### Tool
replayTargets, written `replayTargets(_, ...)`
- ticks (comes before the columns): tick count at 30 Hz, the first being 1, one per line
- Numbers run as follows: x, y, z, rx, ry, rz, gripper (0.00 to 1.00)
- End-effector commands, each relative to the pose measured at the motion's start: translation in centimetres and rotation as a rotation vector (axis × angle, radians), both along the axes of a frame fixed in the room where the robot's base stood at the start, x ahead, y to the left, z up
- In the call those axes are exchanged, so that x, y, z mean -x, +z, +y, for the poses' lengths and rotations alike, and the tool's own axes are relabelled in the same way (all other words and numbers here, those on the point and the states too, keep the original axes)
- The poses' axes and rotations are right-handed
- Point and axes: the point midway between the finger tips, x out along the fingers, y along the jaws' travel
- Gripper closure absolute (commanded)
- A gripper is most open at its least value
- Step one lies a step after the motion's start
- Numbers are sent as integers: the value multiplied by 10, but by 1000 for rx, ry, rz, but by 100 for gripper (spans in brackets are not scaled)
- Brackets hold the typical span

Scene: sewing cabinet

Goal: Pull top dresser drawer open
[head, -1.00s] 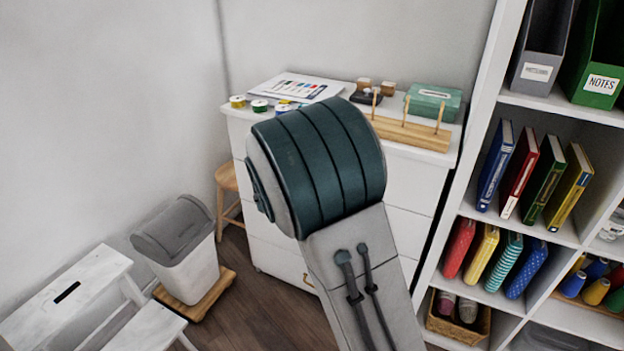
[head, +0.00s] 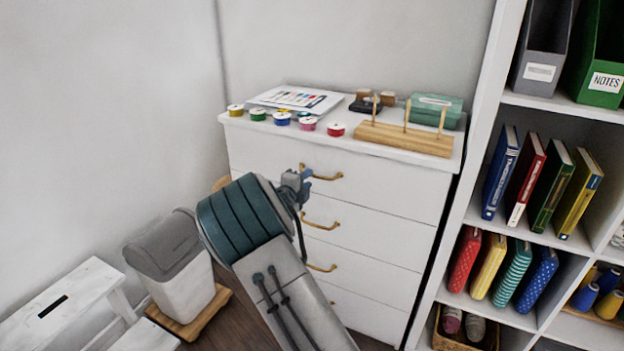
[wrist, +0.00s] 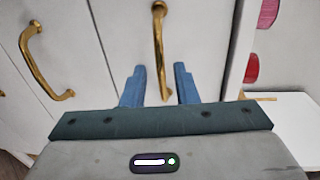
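The white dresser (head: 402,243) stands against the back wall, its drawers closed. The top drawer (head: 390,185) has a brass handle (head: 322,173), and more brass handles show below it. My gripper (head: 304,179) is at the dresser front, just left of and close to the top handle. In the wrist view my gripper (wrist: 159,82) has its two blue fingers apart, with a brass handle (wrist: 159,45) running between them. The fingers do not visibly touch the handle. A second brass handle (wrist: 42,65) shows to the left.
Several thread spools (head: 308,123), a color chart (head: 296,98), a wooden peg rack (head: 404,138) and a green box (head: 434,110) sit on the dresser top. A bookshelf (head: 452,235) stands close on the right. A bin (head: 178,262) and white stool (head: 75,295) stand left.

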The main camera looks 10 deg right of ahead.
Motion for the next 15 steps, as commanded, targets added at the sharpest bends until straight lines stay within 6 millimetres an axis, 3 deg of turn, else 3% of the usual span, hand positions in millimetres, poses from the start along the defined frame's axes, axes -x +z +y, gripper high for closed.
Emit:
replayTargets(6,-26,-4,-19,0,-1,-1,73)
replayTargets(15,-34,-5,-25,-1,0,0,73)
